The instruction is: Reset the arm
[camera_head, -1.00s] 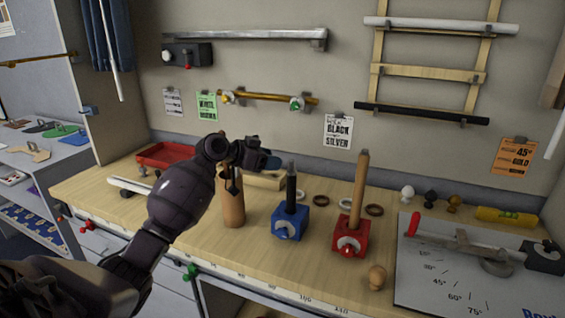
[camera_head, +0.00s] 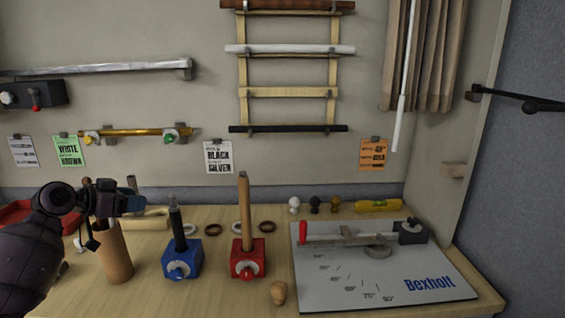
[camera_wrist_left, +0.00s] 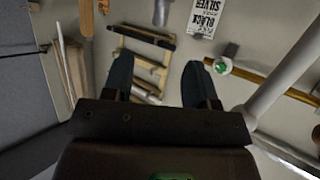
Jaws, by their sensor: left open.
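My left arm comes in from the left edge of the head view. Its gripper (camera_head: 122,203) is above the bench, over the tan cylinder (camera_head: 115,255) and left of the blue block (camera_head: 182,260). In the left wrist view the two dark fingers (camera_wrist_left: 157,82) are spread apart with nothing between them. Beyond them that view shows the wall with a wooden rack (camera_wrist_left: 145,60) and a gold rod (camera_wrist_left: 275,85). My right gripper is in neither view.
The blue block and a red block (camera_head: 248,268) each hold an upright rod. A grey board (camera_head: 400,290) with a red-handled tool lies at right. A small wooden knob (camera_head: 278,293) stands at the front. A side wall (camera_head: 450,130) bounds the bench at right.

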